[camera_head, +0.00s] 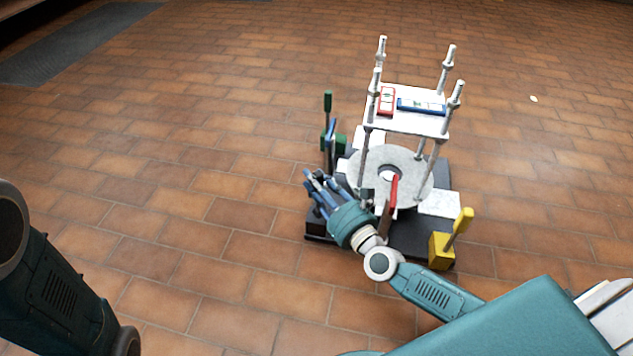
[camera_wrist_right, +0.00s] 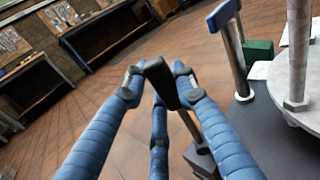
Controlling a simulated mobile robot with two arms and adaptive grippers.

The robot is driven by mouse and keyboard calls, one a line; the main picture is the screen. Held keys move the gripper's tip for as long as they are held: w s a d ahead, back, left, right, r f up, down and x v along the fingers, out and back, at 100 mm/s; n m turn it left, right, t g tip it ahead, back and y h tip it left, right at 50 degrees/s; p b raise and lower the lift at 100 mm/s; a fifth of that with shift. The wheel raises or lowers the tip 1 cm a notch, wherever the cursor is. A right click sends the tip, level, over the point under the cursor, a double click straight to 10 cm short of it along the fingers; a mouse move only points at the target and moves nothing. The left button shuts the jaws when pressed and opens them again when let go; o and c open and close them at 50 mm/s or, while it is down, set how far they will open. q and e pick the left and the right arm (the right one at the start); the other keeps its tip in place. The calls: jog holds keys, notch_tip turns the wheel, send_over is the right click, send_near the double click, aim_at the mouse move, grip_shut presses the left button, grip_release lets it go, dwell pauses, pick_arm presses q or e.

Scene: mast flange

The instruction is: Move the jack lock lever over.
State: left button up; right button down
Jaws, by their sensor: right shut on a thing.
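My right gripper (camera_head: 316,188) has blue fingers and is at the front left corner of the dark base. In the right wrist view its fingers (camera_wrist_right: 160,78) close around the black grip of a lever (camera_wrist_right: 163,88). The lever's thin shaft runs down to a dark block (camera_head: 317,224) at the base corner. The shaft leans in the wrist view. In the head view the fingers hide most of this lever. No label on it is readable. My left arm shows at the left edge, but its gripper is out of view.
A blue lever (camera_head: 331,145) and a green lever (camera_head: 327,102) stand behind my right gripper. A red lever (camera_head: 394,190) is by the grey round flange (camera_head: 418,165), under a white rack (camera_head: 425,123). A yellow lever (camera_head: 460,228) stands front right. The tiled floor leftward is clear.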

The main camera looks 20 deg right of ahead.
jog(key=shift+d, duration=0.1)
jog(key=c, duration=1.3)
grip_release()
jog(key=shift+f, duration=0.1)
jog(key=shift+c, duration=0.2)
jog(key=s+d, duration=0.2)
jog(key=s, duration=0.9)
jog(key=shift+s+d, duration=0.2)
jog(key=shift+s, duration=0.2)
